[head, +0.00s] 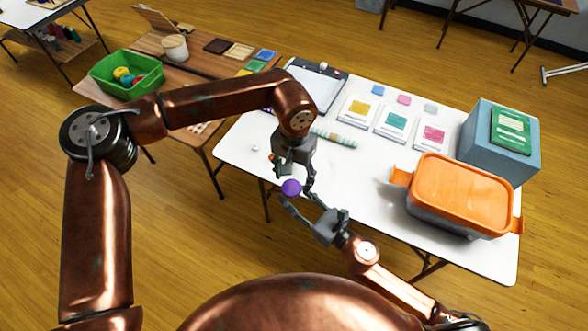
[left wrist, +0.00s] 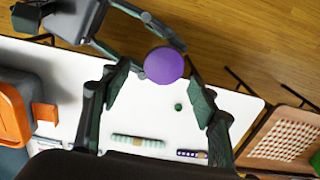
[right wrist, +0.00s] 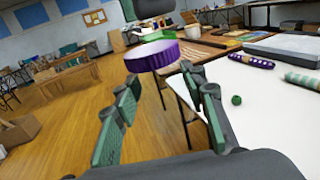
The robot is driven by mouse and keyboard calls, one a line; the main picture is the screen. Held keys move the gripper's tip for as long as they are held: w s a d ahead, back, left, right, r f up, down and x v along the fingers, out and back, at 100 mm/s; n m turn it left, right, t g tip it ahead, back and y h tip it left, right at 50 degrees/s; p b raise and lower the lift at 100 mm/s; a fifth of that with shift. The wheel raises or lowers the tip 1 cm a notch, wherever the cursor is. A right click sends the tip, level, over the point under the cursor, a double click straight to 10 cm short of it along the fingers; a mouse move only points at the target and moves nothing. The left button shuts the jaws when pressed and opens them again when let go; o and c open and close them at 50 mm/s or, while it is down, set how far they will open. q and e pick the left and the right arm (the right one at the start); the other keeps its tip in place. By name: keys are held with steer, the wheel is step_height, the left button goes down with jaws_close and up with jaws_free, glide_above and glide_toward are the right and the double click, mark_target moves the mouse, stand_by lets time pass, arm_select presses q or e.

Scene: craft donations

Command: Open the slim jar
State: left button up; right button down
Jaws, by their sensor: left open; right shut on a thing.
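The slim jar shows as a round purple lid (head: 291,187) with a ridged side, in front of the table's near edge. It shows from above in the left wrist view (left wrist: 164,65) and side-on in the right wrist view (right wrist: 152,56). I cannot make out the jar's body below it. My right gripper (head: 297,199) is shut on the jar, its fingers on either side just under the lid. My left gripper (head: 291,175) is open above the lid, its fingers spread to either side and apart from it.
The white table (head: 375,180) holds an orange-lidded bin (head: 460,192), a blue-grey box (head: 500,140), sample cards and a striped roll (head: 335,137). A small green ball (left wrist: 178,107) lies near the table edge. A brown table (head: 190,65) with a green basket (head: 127,73) stands left.

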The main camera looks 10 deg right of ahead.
mark_target(294, 187)
arm_select(q)
steer(key=shift+f, duration=2.05)
